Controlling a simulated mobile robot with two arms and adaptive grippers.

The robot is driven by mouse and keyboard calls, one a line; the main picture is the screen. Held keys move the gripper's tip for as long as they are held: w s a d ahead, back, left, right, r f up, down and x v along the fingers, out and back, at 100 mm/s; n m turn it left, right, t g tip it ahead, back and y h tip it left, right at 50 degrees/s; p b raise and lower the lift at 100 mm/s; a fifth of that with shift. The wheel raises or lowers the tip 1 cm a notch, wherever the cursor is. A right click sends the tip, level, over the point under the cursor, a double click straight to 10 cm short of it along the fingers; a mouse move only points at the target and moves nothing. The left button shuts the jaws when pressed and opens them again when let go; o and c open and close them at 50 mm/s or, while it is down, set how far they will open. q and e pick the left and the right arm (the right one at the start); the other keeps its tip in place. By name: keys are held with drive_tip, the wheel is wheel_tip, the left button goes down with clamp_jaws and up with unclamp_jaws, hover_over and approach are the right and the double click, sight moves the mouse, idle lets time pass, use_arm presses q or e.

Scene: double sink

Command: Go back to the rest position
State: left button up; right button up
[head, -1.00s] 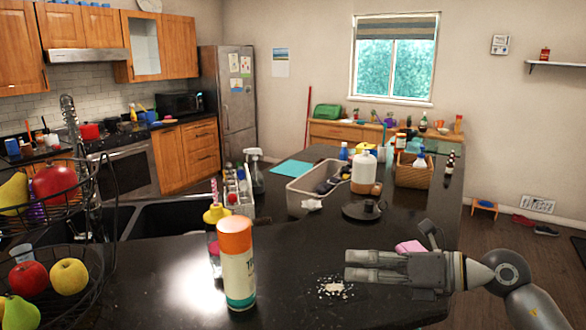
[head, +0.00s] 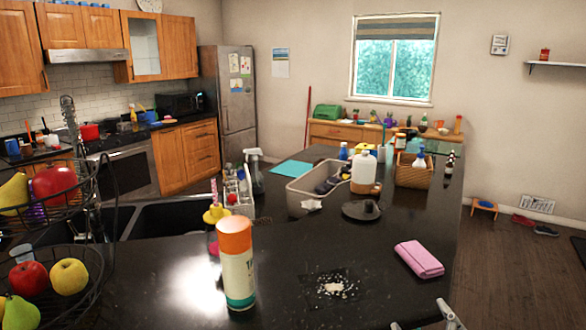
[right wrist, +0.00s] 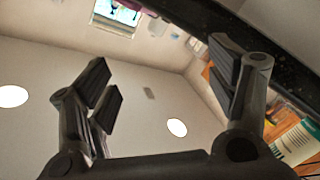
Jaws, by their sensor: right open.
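My right gripper (head: 424,317) shows only by its fingertips at the bottom edge of the head view, right of centre. In the right wrist view the right gripper (right wrist: 165,85) is open, its two fingers wide apart with nothing between them. My left gripper is in neither view. A folded pink cloth (head: 418,259) lies on the dark counter (head: 385,285), beyond the right gripper and apart from it. A patch of white crumbs (head: 333,289) lies on the counter to the left.
An orange-capped canister (head: 238,265) stands before a yellow-topped bottle (head: 215,216). A wire fruit basket (head: 60,245) is at the left by the sink (head: 170,217). A grey bin (head: 302,187), a dark round lid (head: 360,210) and a wicker basket (head: 413,175) stand farther back.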

drive_tip(key=s+f+m+g, duration=0.3)
drive_tip(key=s+f+g, duration=0.4)
drive_tip(key=s+f, duration=0.45)
drive_tip(key=s+a+f+m+g+y, duration=0.1)
drive_tip(key=s+a+f+g, duration=0.15)
drive_tip(key=s+f, duration=0.35)
drive_tip(key=s+a+f+m+g+y, duration=0.15)
drive_tip(key=s+f+g, duration=0.25)
drive_tip(key=s, duration=0.4)
wheel_tip(320, 180, down, 26)
drive_tip(key=s+n+g+b, duration=0.1)
drive_tip(key=g, duration=0.1)
drive_tip(key=s+d+f+b, duration=0.1)
drive_tip(key=s+d+f, duration=0.1)
drive_tip(key=s+f, duration=1.5)
drive_tip(key=shift+d+f+g+h, duration=0.25)
drive_tip(key=shift+g+h, duration=0.1)
drive_tip(key=shift+o, duration=0.2)
